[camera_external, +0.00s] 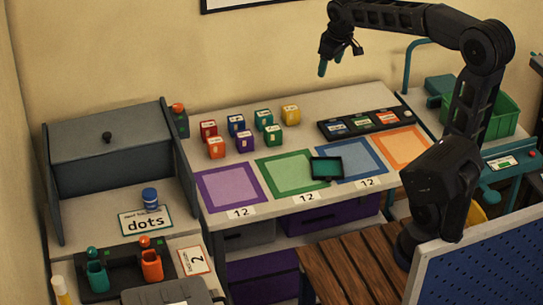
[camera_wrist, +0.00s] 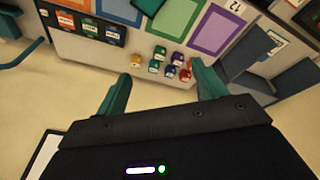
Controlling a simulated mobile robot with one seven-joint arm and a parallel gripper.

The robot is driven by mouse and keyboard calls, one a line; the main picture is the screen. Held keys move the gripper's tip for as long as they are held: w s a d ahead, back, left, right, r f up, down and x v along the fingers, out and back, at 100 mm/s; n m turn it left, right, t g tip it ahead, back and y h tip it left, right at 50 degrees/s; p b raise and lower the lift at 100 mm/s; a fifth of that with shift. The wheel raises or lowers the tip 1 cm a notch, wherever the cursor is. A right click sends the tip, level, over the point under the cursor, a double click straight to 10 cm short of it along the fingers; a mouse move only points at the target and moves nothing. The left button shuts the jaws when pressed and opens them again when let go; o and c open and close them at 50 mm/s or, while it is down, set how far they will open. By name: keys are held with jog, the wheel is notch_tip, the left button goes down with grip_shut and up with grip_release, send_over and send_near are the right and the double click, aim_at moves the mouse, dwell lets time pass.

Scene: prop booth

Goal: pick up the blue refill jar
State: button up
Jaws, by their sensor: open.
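The blue refill jar (camera_external: 150,199) stands upright on the grey shelf unit at the left, just behind the "dots" card. It has a blue lid and a pale band, and I cannot make it out in the wrist view. My gripper (camera_external: 327,68) is raised high above the back of the table, well to the right of the jar and far from it. In the wrist view my gripper (camera_wrist: 158,95) shows two green fingers spread wide with nothing between them.
Several small coloured blocks (camera_external: 240,130) stand at the table's back. Coloured square mats (camera_external: 229,188) lie in front, with a dark green tray (camera_external: 326,168) across two.

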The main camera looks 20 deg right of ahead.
jog(key=w+a+f+n+g, duration=0.1)
jog(key=w+a+f+n, duration=0.1)
jog(key=w+a, duration=0.45)
jog(key=w+a+f+n, duration=0.2)
jog(key=w+a, duration=0.1)
jog(key=a, duration=0.7)
jog(key=n+g, duration=0.2)
jog(key=n, duration=0.7)
send_near(150, 200)
jog(key=shift+w+a+f+h, duration=0.15)
jog(key=shift+w+f, duration=0.1)
jog(key=shift+w, duration=0.35)
jog(key=shift+w+d+f+h, duration=0.15)
jog(key=shift+w+f, duration=0.15)
jog(key=shift+w, duration=0.3)
jog(key=shift+s+a+f, duration=0.1)
jog(key=shift+a+f, duration=0.1)
jog(key=shift+f, duration=0.3)
notch_tip(150, 200, down, 10)
jog(key=shift+f, duration=0.1)
jog(key=shift+c, duration=0.2)
jog(key=c, duration=1.1)
